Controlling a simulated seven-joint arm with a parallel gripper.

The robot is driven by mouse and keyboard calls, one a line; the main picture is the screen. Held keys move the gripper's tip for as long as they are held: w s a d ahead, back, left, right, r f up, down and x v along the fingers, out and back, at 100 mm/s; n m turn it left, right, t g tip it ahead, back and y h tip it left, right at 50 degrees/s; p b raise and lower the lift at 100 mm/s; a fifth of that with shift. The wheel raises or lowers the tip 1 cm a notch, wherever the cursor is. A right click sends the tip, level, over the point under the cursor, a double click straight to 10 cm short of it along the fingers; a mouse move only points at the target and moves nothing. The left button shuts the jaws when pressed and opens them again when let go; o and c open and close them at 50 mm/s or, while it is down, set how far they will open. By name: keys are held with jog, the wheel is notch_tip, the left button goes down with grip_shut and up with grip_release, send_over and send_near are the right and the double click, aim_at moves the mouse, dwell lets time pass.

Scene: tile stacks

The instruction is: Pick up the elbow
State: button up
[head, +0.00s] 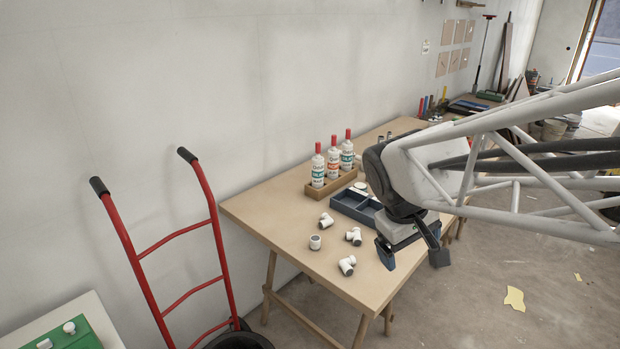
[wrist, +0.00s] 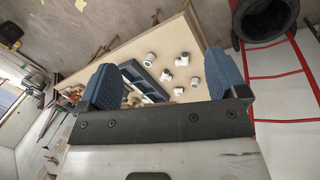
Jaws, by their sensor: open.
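Several small white pipe fittings with grey ends lie on the wooden table. In the head view one bent-looking fitting (head: 326,219) lies near the blue tray, a short upright one (head: 314,242) stands left of the others, and two branched or bent ones (head: 353,236) (head: 347,265) lie to the right and front. They are too small to tell which is the elbow. My gripper (head: 412,255) is open and empty, above and right of the fittings, near the table's right edge. In the wrist view the fittings (wrist: 166,75) show between its blue fingers, well beyond them.
A dark blue divided tray (head: 345,203) and a wooden box of glue bottles (head: 322,191) stand behind the fittings. A red hand truck (head: 165,240) stands left of the table (head: 270,215). The table's front left is clear.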

jog(key=w+a+f+n+h, duration=0.1)
jog(key=w+f+n+h, duration=0.15)
jog(key=w, duration=0.55)
jog(key=w+f+n+h, duration=0.1)
jog(key=w+n, duration=0.2)
jog(key=w, duration=0.4)
jog(key=n+t+h, duration=0.5)
jog(key=n, duration=0.9)
send_near(326, 217)
jog(key=shift+w+d+f, duration=0.1)
jog(key=shift+d+f, duration=0.65)
jog(key=shift+d, duration=0.05)
jog(key=shift+x, duration=1.25)
jog(key=shift+d, duration=0.1)
jog(key=shift+w+r+x, duration=0.1)
jog(key=shift+w+x, duration=0.05)
jog(key=shift+x, duration=1.1)
jog(key=shift+w+r+x, duration=0.15)
jog(key=shift+x, duration=1.15)
